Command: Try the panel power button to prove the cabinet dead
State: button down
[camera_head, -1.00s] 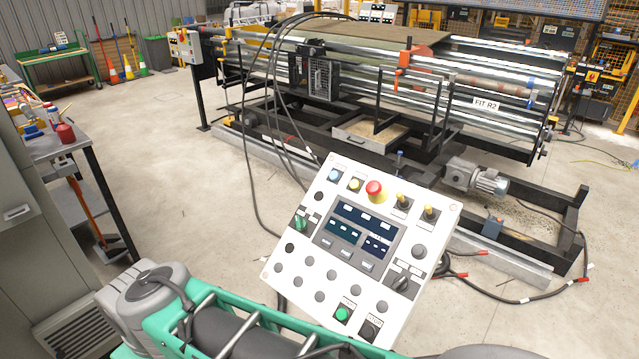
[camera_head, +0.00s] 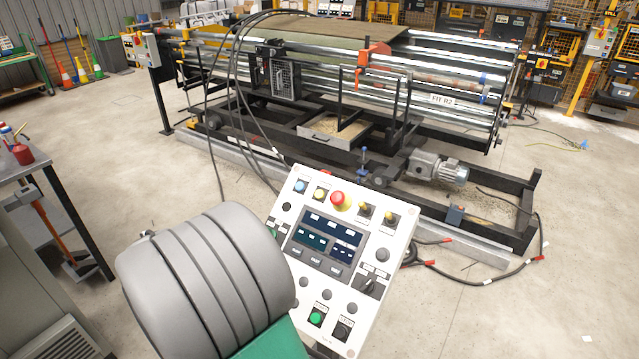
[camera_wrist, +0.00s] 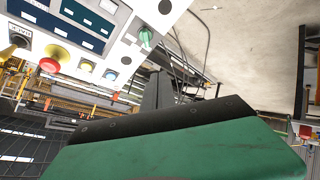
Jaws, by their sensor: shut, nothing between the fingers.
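The white control panel (camera_head: 378,235) stands tilted in front of the machine. It carries a dark display (camera_head: 325,240), a red mushroom button (camera_head: 341,200), a green button (camera_head: 316,318) and a black button (camera_head: 342,330) with labels too small to read. I cannot tell which is the power button. In the wrist view the panel (camera_wrist: 125,50) is upside down at the upper left, with a green rotary switch (camera_wrist: 146,36) and a blue button (camera_wrist: 110,75). My gripper (camera_wrist: 160,80) is shut and empty, its dark fingers apart from the panel, near the green switch. It is hidden in the head view.
The roller machine (camera_head: 330,90) with green turf fills the background. Black cables (camera_head: 228,100) hang from it down behind the panel. A workbench (camera_head: 50,175) stands at the left.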

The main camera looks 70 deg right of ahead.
aim_at(319, 194)
jog(key=s+d+r+g+h+p, duration=0.1)
jog(key=s+d+r+h+p, duration=0.1)
jog(key=s+d, duration=0.3)
jog(key=s+d+r+g+h+p, duration=0.2)
jog(key=s+d+r+h, duration=0.2)
jog(key=d, duration=0.6)
jog(key=shift+s+d+r+h, duration=0.35)
jog(key=shift+s+r, duration=0.35)
jog(key=shift+s, duration=0.3)
jog(key=d+f+b, duration=0.1)
jog(key=f, duration=0.1)
jog(key=d+f+b, duration=0.1)
jog(key=d+f, duration=0.1)
jog(key=d+f+b, duration=0.2)
jog(key=shift+s+f, duration=0.25)
jog(key=shift+s, duration=0.15)
jog(key=shift+d+f, duration=0.15)
jog(key=shift+d, duration=0.2)
jog(key=shift+f, duration=0.1)
